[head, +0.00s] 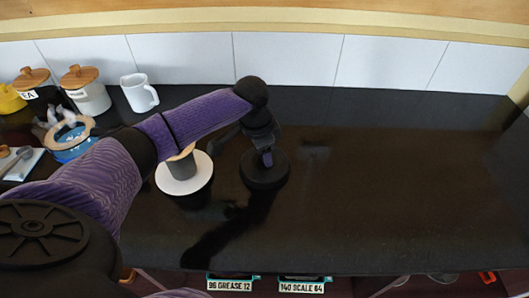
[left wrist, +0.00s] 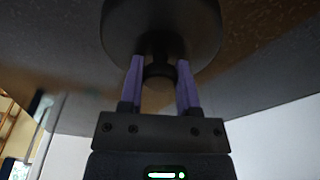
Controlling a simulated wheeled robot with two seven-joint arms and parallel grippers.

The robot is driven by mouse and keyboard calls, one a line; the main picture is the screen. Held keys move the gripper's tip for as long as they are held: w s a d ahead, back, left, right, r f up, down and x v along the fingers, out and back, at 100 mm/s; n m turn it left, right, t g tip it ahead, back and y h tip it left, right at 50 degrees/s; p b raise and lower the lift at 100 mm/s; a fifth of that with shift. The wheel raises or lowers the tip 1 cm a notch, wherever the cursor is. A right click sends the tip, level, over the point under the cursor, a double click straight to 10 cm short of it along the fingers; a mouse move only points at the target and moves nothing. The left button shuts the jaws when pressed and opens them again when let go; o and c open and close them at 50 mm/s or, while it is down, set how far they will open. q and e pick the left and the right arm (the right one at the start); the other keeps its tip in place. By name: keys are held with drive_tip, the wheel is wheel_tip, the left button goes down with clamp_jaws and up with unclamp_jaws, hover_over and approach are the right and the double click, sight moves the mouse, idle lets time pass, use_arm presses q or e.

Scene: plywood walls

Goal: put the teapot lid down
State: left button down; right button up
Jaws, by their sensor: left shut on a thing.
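The teapot lid (head: 265,178) is a dark round disc near the middle of the black counter in the head view. In the left wrist view the lid (left wrist: 190,42) fills the upper middle, and its small knob sits between my purple fingers. My left gripper (head: 267,158) points down over the lid and is shut on its knob; it also shows in the left wrist view (left wrist: 160,72). The lid looks level and is low over the counter; I cannot tell whether it touches. My right gripper is not in view.
Two wooden-lidded canisters (head: 88,98), a white mug (head: 139,94) and a blue bowl (head: 72,142) stand at the left. The black counter (head: 400,180) is clear to the right.

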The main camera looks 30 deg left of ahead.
sight(257, 162)
use_arm(q)
drive_tip(key=shift+c, duration=1.6)
unclamp_jaws()
drive_tip(key=shift+f, duration=0.1)
wheel_tip(257, 162, up, 12)
drive_tip(key=s+a+p, duration=0.1)
drive_tip(key=p, duration=0.2)
drive_tip(key=shift+s+p, duration=0.2)
drive_tip(key=shift+p, duration=0.2)
